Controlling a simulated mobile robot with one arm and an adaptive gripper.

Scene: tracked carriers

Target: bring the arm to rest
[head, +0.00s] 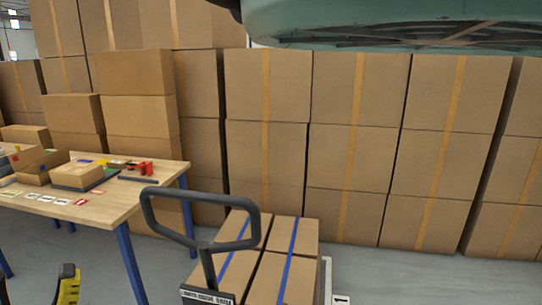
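Neither my gripper nor my arm can be made out with certainty in the head view. What my gripper holds, if anything, is not shown.
A pallet truck's dark handle (208,240) rises before blue-strapped boxes (270,262). A blue-legged table (125,200) at left bears boxes, cards and a red tool (145,167). Stacked cartons (350,150) wall the back. A teal structure overhangs top right. Grey floor (400,280) is clear at right.

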